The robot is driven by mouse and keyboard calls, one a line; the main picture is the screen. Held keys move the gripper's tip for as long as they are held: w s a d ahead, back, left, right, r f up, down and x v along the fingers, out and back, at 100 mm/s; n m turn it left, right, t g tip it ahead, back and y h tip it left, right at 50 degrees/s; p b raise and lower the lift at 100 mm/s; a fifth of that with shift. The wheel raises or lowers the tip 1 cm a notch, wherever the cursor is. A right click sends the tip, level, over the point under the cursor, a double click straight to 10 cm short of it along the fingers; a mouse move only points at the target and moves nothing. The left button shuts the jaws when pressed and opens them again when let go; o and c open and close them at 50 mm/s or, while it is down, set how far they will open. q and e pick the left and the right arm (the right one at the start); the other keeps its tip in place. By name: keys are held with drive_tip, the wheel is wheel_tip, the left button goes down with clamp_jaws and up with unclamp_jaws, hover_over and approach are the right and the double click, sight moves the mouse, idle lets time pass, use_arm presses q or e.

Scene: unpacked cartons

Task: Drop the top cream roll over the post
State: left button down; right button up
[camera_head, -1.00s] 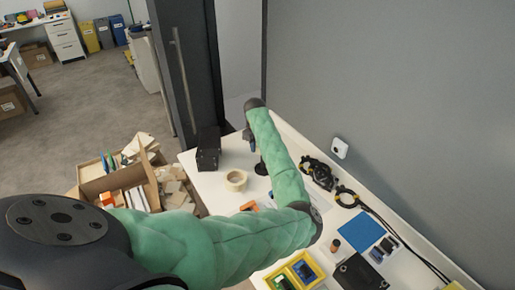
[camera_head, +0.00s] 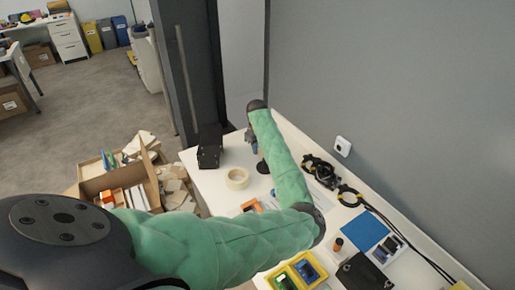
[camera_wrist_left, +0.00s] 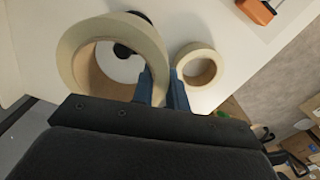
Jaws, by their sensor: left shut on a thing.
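My left gripper (camera_wrist_left: 166,90) has blue fingers shut on the wall of a cream roll (camera_wrist_left: 72,68), held above the table in the left wrist view. Its hole faces the camera. A dark round piece, likely the post's base (camera_wrist_left: 122,50), shows through the hole; I cannot tell whether the roll is around the post. A second cream roll (camera_wrist_left: 216,66) lies flat on the table beside the fingers; it also shows in the head view (camera_head: 237,179). In the head view my left gripper (camera_head: 251,143) is partly behind my arm, near the post's black base (camera_head: 262,167). The held roll is not discernible there.
A black box (camera_head: 209,148) stands at the table's far left corner. An orange item (camera_head: 251,205) lies near the front edge. Black goggles (camera_head: 320,173), a blue mat (camera_head: 363,232) and yellow bins (camera_head: 297,272) lie to the right. An open carton (camera_head: 117,180) stands left of the table.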

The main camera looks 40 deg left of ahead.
use_arm(q)
drive_tip(key=shift+f, duration=0.5)
drive_tip(key=shift+f+b, duration=0.25)
drive_tip(key=shift+b, duration=0.05)
drive_tip(key=shift+f, duration=1.05)
drive_tip(key=shift+f+b, duration=0.45)
drive_tip(key=shift+f, duration=0.25)
drive_tip(key=c, duration=1.3)
unclamp_jaws()
drive_tip(key=shift+f, duration=0.1)
use_arm(e)
drive_tip(key=shift+w+d+f, duration=0.25)
drive_tip(key=shift+d+f, duration=0.15)
drive_tip(key=shift+d, duration=0.15)
use_arm(q)
drive_tip(key=shift+o, duration=0.3)
